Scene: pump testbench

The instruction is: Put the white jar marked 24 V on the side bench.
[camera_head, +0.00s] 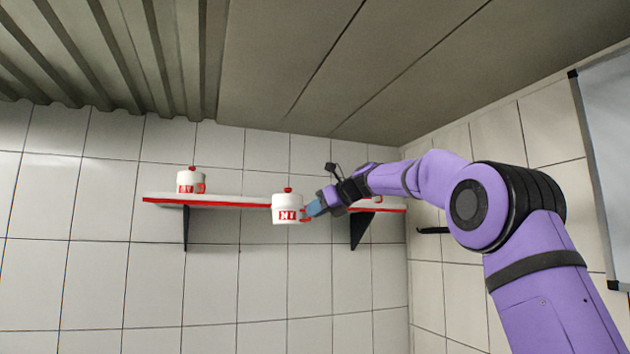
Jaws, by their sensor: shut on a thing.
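My gripper (309,211) is shut on a white jar (285,209) with a red knob on top and a red label. The jar is upright, in front of the wall shelf in the picture. The label's marking is too blurred to read surely. A second white jar (190,183), with a red knob and red label, stands on the left end of the shelf; its marking is also unclear. A small part of another white and red thing (377,199) shows at the shelf's right part, mostly hidden behind my arm. The side bench is not in view.
The white shelf (228,202) with a red front edge runs along the tiled wall on dark brackets. My arm hides part of it. A dark rod-like fixture (432,230) sits on the right wall, and a framed board (610,150) hangs at far right.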

